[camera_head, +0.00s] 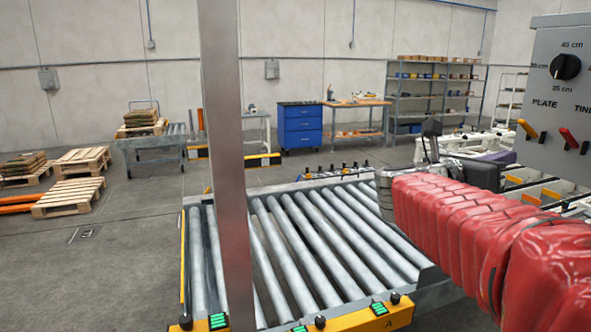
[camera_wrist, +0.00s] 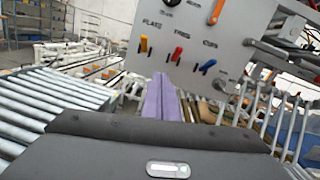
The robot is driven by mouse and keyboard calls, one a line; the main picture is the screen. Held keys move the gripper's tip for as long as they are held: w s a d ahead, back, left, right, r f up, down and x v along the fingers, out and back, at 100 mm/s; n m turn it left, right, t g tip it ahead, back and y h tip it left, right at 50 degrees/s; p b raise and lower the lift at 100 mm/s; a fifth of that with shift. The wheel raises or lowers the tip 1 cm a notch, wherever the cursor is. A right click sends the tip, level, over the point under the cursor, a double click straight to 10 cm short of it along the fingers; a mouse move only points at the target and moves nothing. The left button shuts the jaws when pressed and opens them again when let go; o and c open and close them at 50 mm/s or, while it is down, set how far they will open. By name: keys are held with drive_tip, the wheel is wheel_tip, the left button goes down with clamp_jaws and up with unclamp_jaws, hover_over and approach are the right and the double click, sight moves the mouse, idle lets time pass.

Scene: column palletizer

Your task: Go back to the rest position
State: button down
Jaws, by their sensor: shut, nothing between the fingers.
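My gripper (camera_wrist: 170,82) shows in the wrist view as two purple fingers lying side by side, shut and empty. They point towards the lower edge of a grey control panel (camera_wrist: 190,45); whether they touch it cannot be told. In the head view a bit of purple of my gripper (camera_head: 500,157) shows behind my red-sleeved arm, which reaches in from the lower right. The arm hides much of the gripper there.
A roller conveyor (camera_head: 300,318) fills the middle front. The grey panel (camera_head: 560,95) with a black knob and coloured levers stands at the right. Wooden pallets (camera_head: 70,198) lie at the left. Shelves (camera_head: 430,90) and a blue cabinet (camera_head: 300,125) stand far back. The left floor has free room.

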drive_tip(key=w+a+f+n+t+y, duration=0.4)
drive_tip(key=w+a+n+t+y, duration=0.6)
drive_tip(key=n, duration=0.8)
drive_tip(key=s+a+f+n+g+y, duration=0.1)
drive_tip(key=a+f+n+g+y, duration=0.1)
drive_tip(key=a+f+n+y, duration=0.65)
drive_tip(key=s+a+f+n+g, duration=0.6)
drive_tip(key=s+a+f+n, duration=0.5)
drive_tip(key=n, duration=0.4)
drive_tip(key=s+d+f+n+g, duration=0.1)
drive_tip(key=s+f+n, duration=0.2)
drive_tip(key=s, duration=0.6)
drive_tip(key=s+d+f+n+g, duration=0.2)
drive_tip(key=s+f+n, duration=0.1)
drive_tip(key=s, duration=0.6)
drive_tip(key=shift+d+f+h, duration=0.2)
drive_tip(key=shift+f+h, duration=0.1)
drive_tip(key=shift+h, duration=0.15)
drive_tip(key=shift+n, duration=0.25)
